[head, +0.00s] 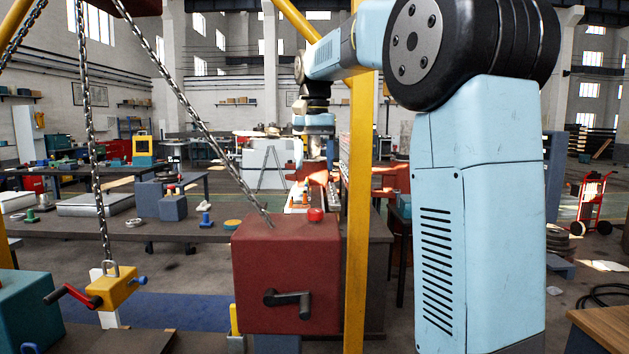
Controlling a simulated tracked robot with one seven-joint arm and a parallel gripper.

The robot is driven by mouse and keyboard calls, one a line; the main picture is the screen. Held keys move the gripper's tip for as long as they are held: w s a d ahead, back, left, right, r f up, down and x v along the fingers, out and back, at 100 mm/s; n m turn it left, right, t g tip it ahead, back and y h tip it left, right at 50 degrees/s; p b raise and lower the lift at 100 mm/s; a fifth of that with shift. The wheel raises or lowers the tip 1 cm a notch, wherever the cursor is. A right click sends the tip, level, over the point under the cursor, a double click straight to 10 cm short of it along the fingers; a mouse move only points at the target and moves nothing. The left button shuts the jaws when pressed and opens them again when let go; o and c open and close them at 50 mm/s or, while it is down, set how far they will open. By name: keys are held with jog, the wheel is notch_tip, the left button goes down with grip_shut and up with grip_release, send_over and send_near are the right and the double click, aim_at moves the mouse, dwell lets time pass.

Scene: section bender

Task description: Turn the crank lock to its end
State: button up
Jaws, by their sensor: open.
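Two cranks show in the head view, and I cannot tell for sure which one is the crank lock. A black crank handle (288,303) sits on the front face of a dark red box (262,255), its arm roughly level. My gripper (315,160) points down behind the red box, above and beyond both cranks. It is open and touches neither crank. Its fingertips are small in the picture.
A chain (97,170) hangs to a shackle on the yellow block, and another slants to the red box. A red knob (316,215) tops the box. A yellow post (358,230) stands just right of it. A teal block (28,312) lies at the lower left.

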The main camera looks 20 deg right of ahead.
notch_tip(320, 180, up, 2)
jog(key=shift+s, duration=0.1)
dwell(0.5)
jog(key=s+f+n+t, duration=0.2)
jog(key=s+f, duration=0.7)
jog(key=s, duration=0.5)
jog(key=s+f+n+t, duration=0.3)
jog(key=s+f, duration=0.6)
jog(key=s, duration=0.5)
jog(key=shift+s+a+f+t, duration=0.2)
jog(key=shift+s+f+t, duration=0.05)
jog(key=shift+f+t, duration=0.1)
